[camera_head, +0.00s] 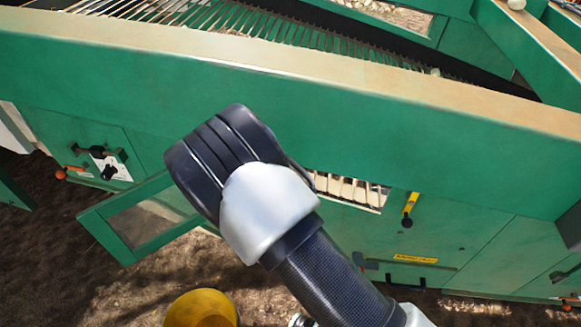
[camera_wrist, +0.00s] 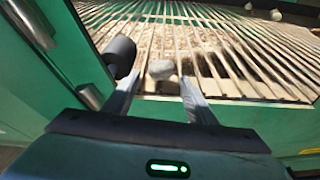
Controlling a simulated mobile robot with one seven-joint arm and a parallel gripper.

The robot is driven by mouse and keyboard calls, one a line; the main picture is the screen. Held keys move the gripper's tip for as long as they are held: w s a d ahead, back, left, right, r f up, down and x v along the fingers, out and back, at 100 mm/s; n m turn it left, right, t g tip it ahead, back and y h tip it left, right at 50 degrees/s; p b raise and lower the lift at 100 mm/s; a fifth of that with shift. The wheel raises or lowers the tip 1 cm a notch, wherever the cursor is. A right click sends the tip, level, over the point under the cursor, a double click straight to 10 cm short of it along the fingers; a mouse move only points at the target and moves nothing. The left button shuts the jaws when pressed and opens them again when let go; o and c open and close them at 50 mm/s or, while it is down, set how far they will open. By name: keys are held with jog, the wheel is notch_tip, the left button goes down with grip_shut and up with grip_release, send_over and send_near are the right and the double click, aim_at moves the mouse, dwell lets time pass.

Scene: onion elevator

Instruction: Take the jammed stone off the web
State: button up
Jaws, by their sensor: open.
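A pale grey, rounded stone (camera_wrist: 161,69) sits at the near edge of the web (camera_wrist: 225,45), a row of parallel light rods, in the wrist view. My gripper (camera_wrist: 160,82) is open, its two fingers pointing at the web. The stone appears between the fingertips; I cannot tell whether either finger touches it. In the head view my wrist covers the gripper and part of the opening in the green side panel, where rods of the web (camera_head: 348,190) show. The stone is hidden there.
A green hatch door (camera_head: 118,249) with a window hangs open left of my wrist. A dark cylinder (camera_wrist: 120,52) is close to my left finger. A yellow-handled lever (camera_head: 410,204) is right of the opening. Pale round objects (camera_wrist: 275,14) lie farther back.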

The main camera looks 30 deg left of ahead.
jog(key=shift+x, duration=1.05)
jog(key=x, duration=0.1)
jog(key=b+x, duration=0.1)
jog(key=x, duration=0.1)
jog(key=b+x, duration=0.1)
jog(key=shift+w+f, duration=0.3)
jog(key=shift+f, duration=0.1)
jog(key=shift+w+a, duration=0.15)
jog(key=shift+w, duration=0.2)
jog(key=c, duration=1)
jog(key=shift+r, duration=0.1)
jog(key=shift+c, duration=0.2)
